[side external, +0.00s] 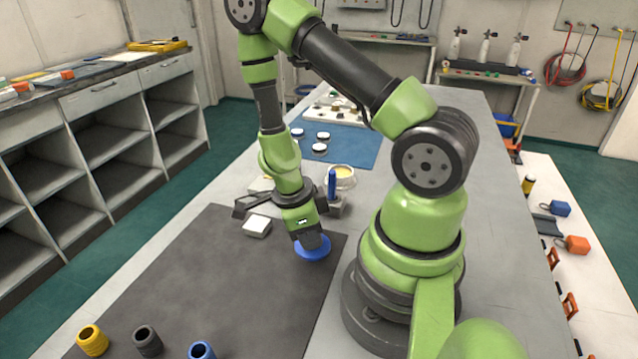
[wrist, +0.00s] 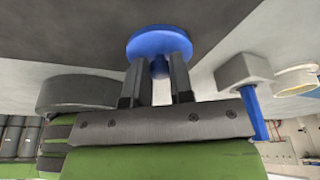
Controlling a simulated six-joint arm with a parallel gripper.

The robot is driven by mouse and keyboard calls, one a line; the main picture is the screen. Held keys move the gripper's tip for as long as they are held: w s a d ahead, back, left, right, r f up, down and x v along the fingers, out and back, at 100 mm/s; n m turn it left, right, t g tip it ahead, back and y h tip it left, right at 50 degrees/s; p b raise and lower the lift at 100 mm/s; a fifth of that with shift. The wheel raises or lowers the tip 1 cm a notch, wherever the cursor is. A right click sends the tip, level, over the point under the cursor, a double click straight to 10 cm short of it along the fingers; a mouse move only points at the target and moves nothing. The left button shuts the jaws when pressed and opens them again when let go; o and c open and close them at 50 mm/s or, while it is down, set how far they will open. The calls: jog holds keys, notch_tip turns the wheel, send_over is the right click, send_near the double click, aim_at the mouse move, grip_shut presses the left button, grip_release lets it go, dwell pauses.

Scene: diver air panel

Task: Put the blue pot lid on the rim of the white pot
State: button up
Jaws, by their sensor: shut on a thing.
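The blue pot lid (side external: 312,249) is a round disc with a knob, under my gripper near the right edge of the dark mat. In the wrist view the lid (wrist: 159,40) lies across the fingertips, its knob between the two fingers. My gripper (wrist: 160,72) is shut on this knob; in the side view the gripper (side external: 309,238) points down and partly covers the lid. I cannot tell how far the lid is above the surface. The white pot (side external: 345,183) stands farther back, open, with pale yellow inside. The wrist view shows part of the pot (wrist: 297,90) at the right edge.
A grey block (side external: 336,207) with an upright blue rod (side external: 332,183) stands in front of the pot, close to my gripper. A small white-topped block (side external: 257,226) lies left of my gripper. Yellow, black and blue rings stand at the front. The dark mat (side external: 230,290) is mostly clear.

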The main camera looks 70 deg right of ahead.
jog(key=shift+r, duration=0.1)
jog(key=shift+s+d+r+v, duration=0.15)
jog(key=shift+s+v, duration=0.15)
jog(key=shift+v, duration=1.05)
jog(key=shift+s+d+v, duration=0.2)
jog(key=shift+s+v, duration=0.05)
jog(key=shift+v, duration=1.1)
jog(key=shift+s+d+r+v, duration=0.15)
jog(key=shift+s+v, duration=0.15)
jog(key=shift+v, duration=1.1)
jog(key=shift+f, duration=0.2)
